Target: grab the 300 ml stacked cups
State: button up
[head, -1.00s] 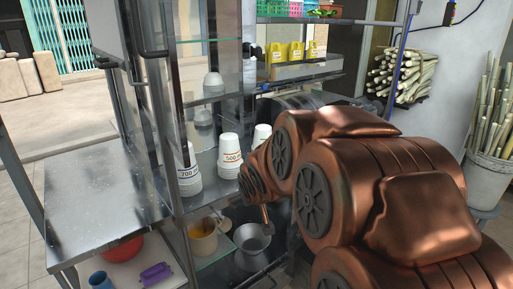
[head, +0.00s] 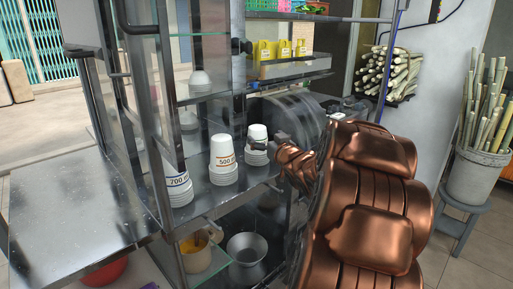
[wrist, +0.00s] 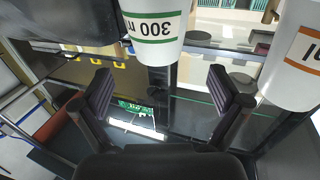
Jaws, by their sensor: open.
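The 300 ml stacked cups (head: 257,134) are white with a green band and stand upright on the glass shelf, at the right end of the row of cup stacks. In the wrist view the 300 ml cup (wrist: 154,30) shows upside down at the top middle, its label readable. My gripper (head: 281,148) is just right of this stack in the head view. In the wrist view my gripper (wrist: 160,76) has its two dark fingers spread wide, with nothing between them. The cup lies beyond the fingertips, roughly centred on the gap. The lower stack is partly hidden in the head view.
The 500 ml stack (head: 223,152) stands close to the left, and shows at the right of the wrist view (wrist: 297,60). The 700 ml stack (head: 178,184) is farther left. Metal shelf posts (head: 162,110) border the shelf. A steel counter (head: 75,215) is left.

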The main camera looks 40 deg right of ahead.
aim_at(258, 131)
jog(key=shift+f+p+x, duration=0.1)
jog(key=shift+p+x, duration=0.15)
jog(key=shift+x, duration=1.55)
jog(key=shift+f+p+x, duration=0.15)
jog(key=shift+p+x, duration=0.05)
jog(key=shift+x, duration=1.55)
jog(key=shift+d, duration=0.15)
jog(key=shift+s, duration=0.1)
jog(key=c, duration=1.7)
